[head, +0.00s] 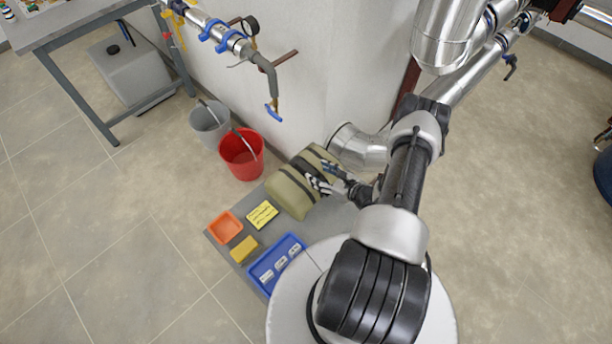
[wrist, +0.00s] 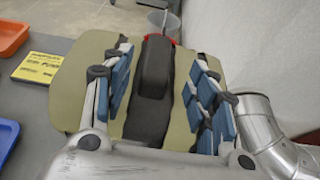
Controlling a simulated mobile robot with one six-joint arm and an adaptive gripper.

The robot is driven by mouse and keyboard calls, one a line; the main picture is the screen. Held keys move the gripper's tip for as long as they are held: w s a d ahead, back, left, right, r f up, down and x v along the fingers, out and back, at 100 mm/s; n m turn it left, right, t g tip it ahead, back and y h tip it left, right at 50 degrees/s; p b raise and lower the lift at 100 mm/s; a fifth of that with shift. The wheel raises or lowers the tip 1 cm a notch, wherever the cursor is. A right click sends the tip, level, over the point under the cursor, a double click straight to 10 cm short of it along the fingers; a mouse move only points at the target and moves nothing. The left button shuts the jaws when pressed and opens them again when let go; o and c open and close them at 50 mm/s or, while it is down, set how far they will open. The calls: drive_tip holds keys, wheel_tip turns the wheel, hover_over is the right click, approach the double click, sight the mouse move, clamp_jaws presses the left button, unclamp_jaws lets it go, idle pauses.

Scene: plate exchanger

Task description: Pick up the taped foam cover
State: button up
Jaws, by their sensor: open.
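The taped foam cover (head: 286,195) is an olive-green block with dark tape bands, lying on the grey mat against the white wall. In the wrist view its olive surface (wrist: 80,85) fills the middle, with a raised black strip (wrist: 152,70) running away from me. My gripper (head: 325,178) is open over the cover. In the wrist view the blue-padded fingers of my gripper (wrist: 162,75) stand on either side of the black strip, over the olive surface. I cannot tell whether they touch it. My gripper hides part of the cover in the head view.
A red bucket (head: 242,155) and a grey bucket (head: 209,124) stand behind the cover. An orange tray (head: 225,227), yellow sign (head: 262,215), yellow block (head: 243,250) and blue tray (head: 262,271) lie to the left. A silver pipe elbow (head: 357,148) is close on the right.

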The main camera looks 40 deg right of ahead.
sight(309, 169)
drive_tip(key=x, duration=0.2)
drive_tip(key=b+x, duration=0.1)
drive_tip(key=x, duration=0.2)
drive_tip(key=shift+w+a+b, duration=0.2)
drive_tip(key=shift+a+b, duration=0.05)
drive_tip(key=shift+b, duration=0.05)
drive_tip(key=shift+r, duration=0.1)
drive_tip(key=shift+c, duration=0.4)
clamp_jaws()
